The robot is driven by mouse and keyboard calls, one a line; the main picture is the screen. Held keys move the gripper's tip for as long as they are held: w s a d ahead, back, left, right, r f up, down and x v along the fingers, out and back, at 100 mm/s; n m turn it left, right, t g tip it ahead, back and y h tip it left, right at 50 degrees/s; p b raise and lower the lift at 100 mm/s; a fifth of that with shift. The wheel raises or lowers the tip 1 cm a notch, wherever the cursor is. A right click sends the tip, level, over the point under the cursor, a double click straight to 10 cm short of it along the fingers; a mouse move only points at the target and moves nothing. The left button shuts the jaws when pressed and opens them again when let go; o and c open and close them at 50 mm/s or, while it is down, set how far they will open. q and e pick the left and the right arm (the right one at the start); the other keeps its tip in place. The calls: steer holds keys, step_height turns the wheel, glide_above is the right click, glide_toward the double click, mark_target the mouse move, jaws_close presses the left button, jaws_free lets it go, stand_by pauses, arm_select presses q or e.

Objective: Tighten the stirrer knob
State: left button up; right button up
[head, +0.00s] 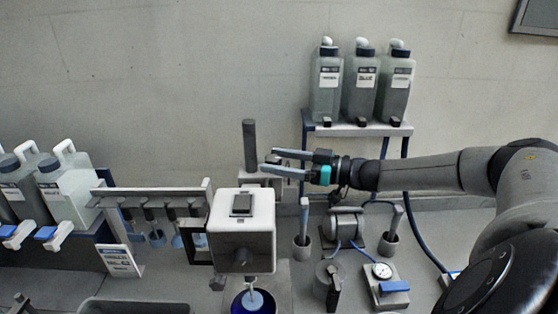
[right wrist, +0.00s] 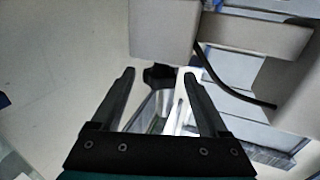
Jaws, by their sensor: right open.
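The stirrer (head: 242,232) has a white boxy head in the head view, with a dark panel on top. A shaft runs down from it into a dark blue vessel (head: 252,302). A dark upright post (head: 250,140) stands behind it. My right gripper (head: 269,160) is open, its fingers pointing left, above and behind the stirrer head, close to the post. In the right wrist view a dark knob-like part (right wrist: 160,76) appears between the open fingertips, below a pale block (right wrist: 162,30). I cannot tell whether the fingers touch it. My left gripper is out of view.
A rack (head: 150,192) with hanging tools stands left of the stirrer. White jugs (head: 66,190) stand further left. Several labelled bottles (head: 360,88) sit on a raised shelf at the back. A dial gauge (head: 382,270) and small holders stand on the right.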

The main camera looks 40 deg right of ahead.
jaws_close()
stand_by(0.5)
steer(key=m+t+h+p, duration=0.1)
steer(key=m+h+p, duration=0.1)
steer(key=p, duration=0.2)
steer(key=shift+s+a+r+p, duration=0.1)
steer(key=shift+a+r+p, duration=0.05)
steer(key=shift+p, duration=0.2)
steer(key=shift+t+h, duration=0.3)
steer(key=shift+h, duration=0.4)
steer(key=shift+a+f+m+t+h+p, duration=0.1)
steer(key=shift+m+t+h+p, duration=0.15)
steer(key=shift+m+h, duration=0.4)
steer(key=shift+a+f+m+t+h+p, duration=0.1)
steer(key=shift+m+t+h+p, duration=0.1)
steer(key=shift+m+h, duration=0.85)
steer(key=shift+h, duration=0.6)
steer(key=shift+r+m+h, duration=0.1)
steer(key=shift+m+h, duration=0.2)
steer(key=shift+h, duration=0.1)
